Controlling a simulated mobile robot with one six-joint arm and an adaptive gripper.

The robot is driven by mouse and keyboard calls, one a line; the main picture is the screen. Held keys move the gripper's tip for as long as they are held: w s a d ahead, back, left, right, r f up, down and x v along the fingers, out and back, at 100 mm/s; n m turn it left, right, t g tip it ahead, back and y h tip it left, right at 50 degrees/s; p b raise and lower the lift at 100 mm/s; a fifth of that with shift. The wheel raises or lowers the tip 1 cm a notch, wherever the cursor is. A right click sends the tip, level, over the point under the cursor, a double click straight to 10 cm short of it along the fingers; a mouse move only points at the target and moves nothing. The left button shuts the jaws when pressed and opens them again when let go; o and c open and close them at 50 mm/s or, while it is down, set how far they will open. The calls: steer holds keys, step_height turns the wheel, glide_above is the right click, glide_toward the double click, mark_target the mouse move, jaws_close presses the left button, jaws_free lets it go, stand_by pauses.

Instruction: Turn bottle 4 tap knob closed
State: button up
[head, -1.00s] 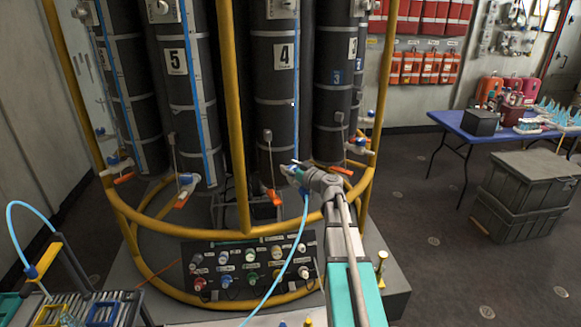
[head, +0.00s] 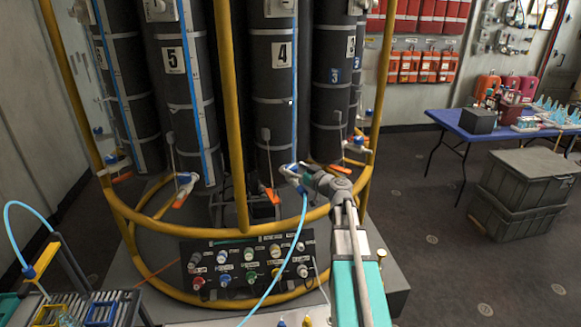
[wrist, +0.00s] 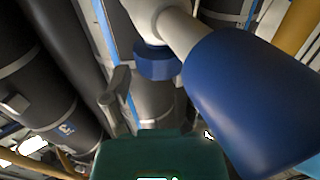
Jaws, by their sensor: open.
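Bottle 4 (head: 275,105) is a tall dark cylinder with a white number plate, standing behind a yellow rail. An orange tap piece (head: 269,193) shows low on its front. My gripper (head: 291,170) is open, close beside this tap, and hides part of it. In the wrist view, a large blue rounded piece (wrist: 250,100) on a pale stem fills the right side, very near the camera. A smaller blue collar (wrist: 157,64) sits on a pale fitting behind it. A grey part, perhaps one finger (wrist: 116,92), shows at left. I cannot tell whether the jaws touch the knob.
Bottle 5 (head: 182,105) and its tap (head: 184,188) stand to the left. The yellow rail (head: 236,110) runs close by. A light blue hose (head: 274,283) crosses over the knob panel (head: 207,268).

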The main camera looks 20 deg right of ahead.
steer(key=v, duration=0.8)
steer(key=shift+o, duration=0.2)
steer(key=w+d+f+n+g+y+b, duration=0.1)
steer(key=w+d+n+g+y, duration=0.3)
steer(key=d+n+g+y, duration=0.3)
steer(key=n+g+y, duration=0.2)
steer(key=y, duration=0.1)
steer(key=shift+d+y, duration=0.3)
steer(key=shift+d, duration=0.05)
steer(key=shift+w+a+f, duration=0.1)
steer(key=shift+w, duration=0.1)
steer(key=x, duration=1.3)
steer(key=shift+a+f, duration=0.15)
steer(key=shift+a, duration=0.2)
steer(key=shift+c, duration=0.3)
